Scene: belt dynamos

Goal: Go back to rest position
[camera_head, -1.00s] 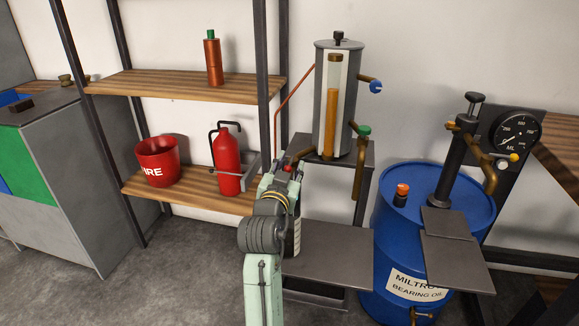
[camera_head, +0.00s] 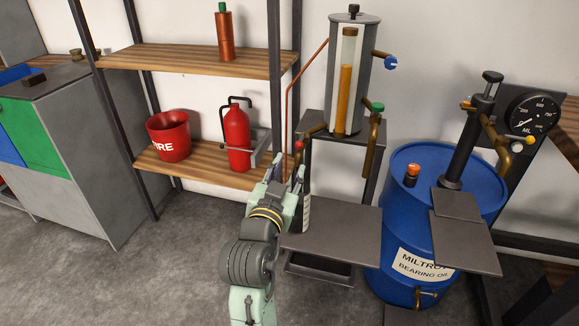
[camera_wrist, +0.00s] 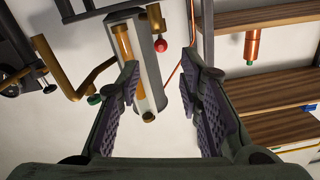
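My gripper (camera_head: 284,188) is in front of the grey dispenser stand in the head view. In the wrist view its two dark padded fingers (camera_wrist: 163,100) are spread wide with nothing between them. A dark bottle with a pale label (camera_head: 305,214) stands upright on the stand's lower plate (camera_head: 340,236), just right of and partly behind the gripper. The grey dispenser cylinder (camera_head: 365,85) with its amber sight tube is beyond the gripper; it also shows between the fingers in the wrist view (camera_wrist: 147,65).
A blue oil drum (camera_head: 410,245) with a pump and gauge stands to the right. Shelves (camera_head: 195,60) hold a red fire bucket (camera_head: 168,138), a red extinguisher (camera_head: 236,135) and a copper-coloured cylinder (camera_head: 225,35). Open floor (camera_head: 165,270) lies left of my arm.

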